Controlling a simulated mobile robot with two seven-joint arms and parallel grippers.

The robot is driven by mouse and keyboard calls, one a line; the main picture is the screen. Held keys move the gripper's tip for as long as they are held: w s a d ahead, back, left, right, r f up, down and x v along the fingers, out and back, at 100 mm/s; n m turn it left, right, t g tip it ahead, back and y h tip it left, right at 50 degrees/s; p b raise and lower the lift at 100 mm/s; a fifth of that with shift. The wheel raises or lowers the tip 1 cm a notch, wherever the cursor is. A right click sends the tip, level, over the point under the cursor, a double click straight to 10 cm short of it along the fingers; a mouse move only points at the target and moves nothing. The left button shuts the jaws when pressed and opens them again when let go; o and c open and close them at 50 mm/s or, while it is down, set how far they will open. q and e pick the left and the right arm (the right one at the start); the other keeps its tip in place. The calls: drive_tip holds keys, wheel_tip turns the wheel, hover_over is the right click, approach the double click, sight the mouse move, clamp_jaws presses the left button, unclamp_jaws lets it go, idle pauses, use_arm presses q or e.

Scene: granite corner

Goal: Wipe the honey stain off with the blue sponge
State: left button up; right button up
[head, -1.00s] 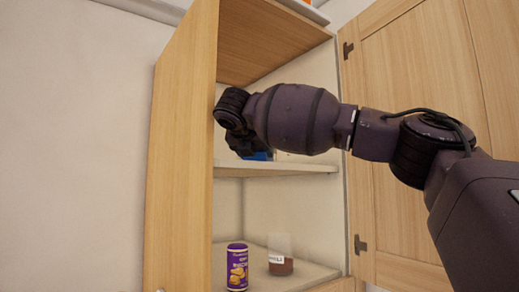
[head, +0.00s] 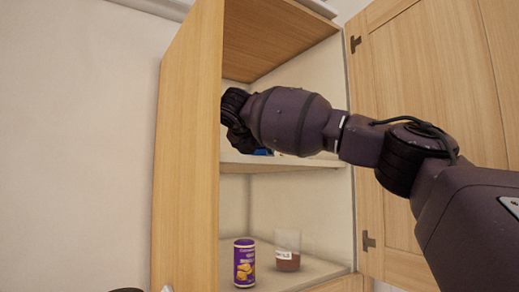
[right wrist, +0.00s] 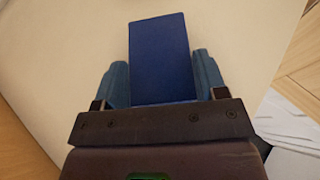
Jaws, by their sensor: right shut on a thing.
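My right gripper (right wrist: 160,62) is shut on the blue sponge (right wrist: 160,45), with one finger at each side of it in the right wrist view. The sponge is a flat, dark blue block that sticks out past the fingertips over a pale surface. In the head view my right arm reaches into the open cabinet at the middle shelf (head: 285,164). Only a sliver of the blue sponge (head: 262,152) shows there below my wrist; the fingers are mostly hidden. No honey stain can be made out in either view. My left gripper is not in view.
A purple can (head: 244,264) and a clear jar with brown contents (head: 287,252) stand on the cabinet's lower shelf. The cabinet's wooden side panel (head: 185,160) is left of my wrist. The open door (head: 430,75) is on the right, behind my arm.

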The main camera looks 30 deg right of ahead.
drive_tip(key=shift+s+a+f+b, duration=0.25)
drive_tip(key=shift+a+f+b, duration=0.05)
drive_tip(key=shift+a+b, duration=0.1)
drive_tip(key=shift+s, duration=0.3)
drive_tip(key=shift+s+d+r+b, duration=0.1)
drive_tip(key=shift+s+b, duration=0.3)
drive_tip(key=shift+s, duration=0.4)
drive_tip(key=shift+s+r, duration=0.2)
drive_tip(key=shift+s, duration=0.5)
drive_tip(key=shift+s+a+r+b, duration=0.1)
drive_tip(key=shift+s+a+b, duration=0.1)
drive_tip(key=shift+s, duration=0.15)
drive_tip(key=shift+s+a+r+b, duration=0.1)
drive_tip(key=shift+s+b, duration=0.1)
drive_tip(key=shift+s, duration=0.1)
drive_tip(key=shift+s+d, duration=0.2)
drive_tip(key=shift+s, duration=0.15)
drive_tip(key=shift+s+d, duration=0.25)
drive_tip(key=shift+s+f+b, duration=0.1)
drive_tip(key=shift+s+b, duration=0.25)
drive_tip(key=shift+s, duration=0.4)
drive_tip(key=shift+s+a+f+p, duration=0.1)
drive_tip(key=shift+a+p, duration=0.15)
drive_tip(key=shift+p, duration=1)
drive_tip(key=shift+w+p, duration=0.55)
drive_tip(key=shift+w, duration=0.3)
drive_tip(key=shift+w+a, duration=0.15)
drive_tip(key=shift+w, duration=1)
drive_tip(key=shift+w+d, duration=0.2)
drive_tip(key=shift+w, duration=0.1)
